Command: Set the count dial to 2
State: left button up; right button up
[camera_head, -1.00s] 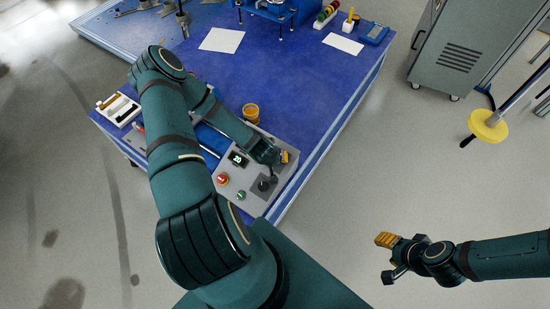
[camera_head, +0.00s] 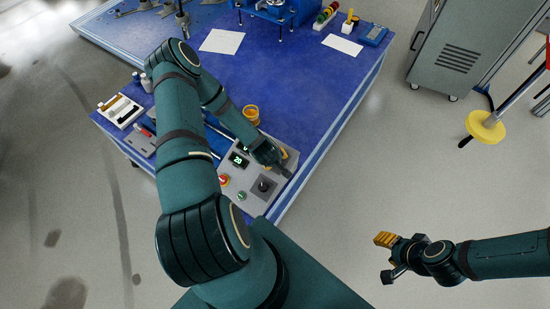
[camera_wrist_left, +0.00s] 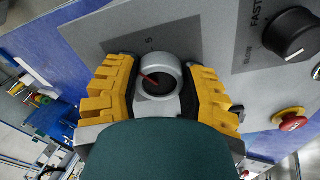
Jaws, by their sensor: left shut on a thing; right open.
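The count dial (camera_wrist_left: 163,76) shows in the left wrist view as a round grey knob with a red pointer line. It sits on a dark label plate where a "5" can be read; the other marks are hidden. My left gripper (camera_wrist_left: 160,88) has its yellow fingers on both sides of the dial, shut on it. In the head view my left gripper (camera_head: 284,160) is over the far right part of the grey control box (camera_head: 224,201) and hides the dial. My right gripper (camera_head: 387,258) is open and empty over the floor.
A black speed knob (camera_wrist_left: 290,35) is near the dial. A yellow cup (camera_head: 251,114) stands behind the box.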

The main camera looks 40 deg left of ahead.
pick_arm(q)
jog(key=n, duration=0.3)
jog(key=shift+n+p, duration=0.3)
jog(key=shift+n, duration=0.1)
jog(key=n, duration=0.3)
jog(key=shift+n+g, duration=0.3)
jog(key=n+p, duration=0.1)
jog(key=n, duration=0.3)
jog(key=shift+w+n, duration=0.1)
jog(key=shift+n, duration=0.2)
jog(key=n, duration=0.3)
jog(key=shift+r+n+p, duration=0.1)
jog(key=shift+n+p, duration=0.2)
jog(key=shift+p, duration=0.05)
jog(key=n, duration=0.3)
jog(key=shift+n+h+p, duration=0.3)
jog(key=shift+p, duration=0.05)
jog(key=n+p, duration=0.1)
jog(key=n, duration=0.2)
jog(key=shift+n, duration=0.3)
jog(key=n+p, duration=0.1)
jog(key=n, duration=0.2)
jog(key=shift+a, duration=0.1)
jog(key=shift+n+h+p, duration=0.3)
jog(key=shift+n+p, duration=0.45)
jog(key=shift+n, duration=1.05)
jog(key=shift+w, duration=0.1)
